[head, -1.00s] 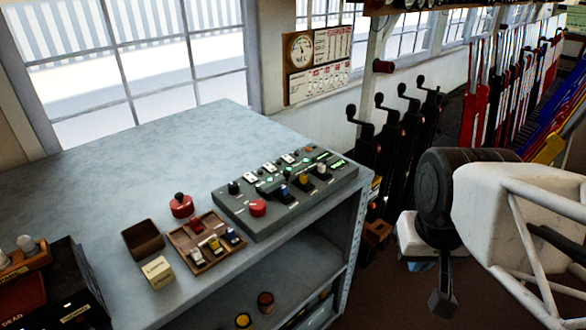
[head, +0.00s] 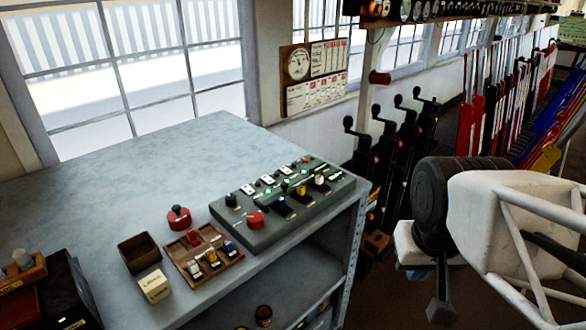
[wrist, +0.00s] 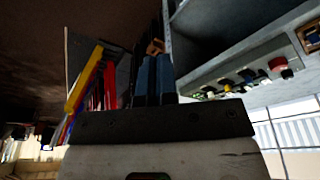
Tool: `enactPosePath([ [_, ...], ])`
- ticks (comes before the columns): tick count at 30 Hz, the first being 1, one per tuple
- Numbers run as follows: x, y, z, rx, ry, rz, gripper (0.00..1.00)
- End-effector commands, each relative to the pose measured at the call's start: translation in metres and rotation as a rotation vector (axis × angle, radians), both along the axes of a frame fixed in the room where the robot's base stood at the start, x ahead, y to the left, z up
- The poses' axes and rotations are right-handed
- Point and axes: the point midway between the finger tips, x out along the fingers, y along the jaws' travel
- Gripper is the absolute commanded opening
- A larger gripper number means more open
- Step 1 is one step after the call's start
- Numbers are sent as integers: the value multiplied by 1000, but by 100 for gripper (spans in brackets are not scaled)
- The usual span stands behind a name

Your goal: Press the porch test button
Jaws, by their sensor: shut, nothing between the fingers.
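A grey control panel (head: 262,222) with several switches, lit green indicators and a large red button (head: 255,219) sits near the right front edge of the bench. A separate round red button (head: 179,217) stands to its left. Labels are too small to read, so I cannot tell which control is the porch test button. The panel also shows in the wrist view (wrist: 237,72), tilted, at the upper right. My gripper (head: 440,312) hangs to the right of the bench, apart from the panel, shut and empty. Its fingers show close together in the wrist view (wrist: 153,72).
The grey bench (head: 130,190) has a wide clear area behind the panel. A wooden tray (head: 203,256) of small switches, a dark open box (head: 139,252) and a cream block (head: 155,286) lie left of the panel. Black crank levers (head: 385,150) stand beyond the bench's right side.

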Motion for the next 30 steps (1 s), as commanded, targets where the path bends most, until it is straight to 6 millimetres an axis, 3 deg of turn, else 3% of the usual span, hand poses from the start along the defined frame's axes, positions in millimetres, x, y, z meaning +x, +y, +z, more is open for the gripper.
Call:
enactPosePath([
  [5, 17, 0, 6, -24, 1, 1, 0],
  [11, 53, 0, 17, -74, -4, 1, 0],
  [30, 214, 26, 44, -268, -78, 19, 0],
])
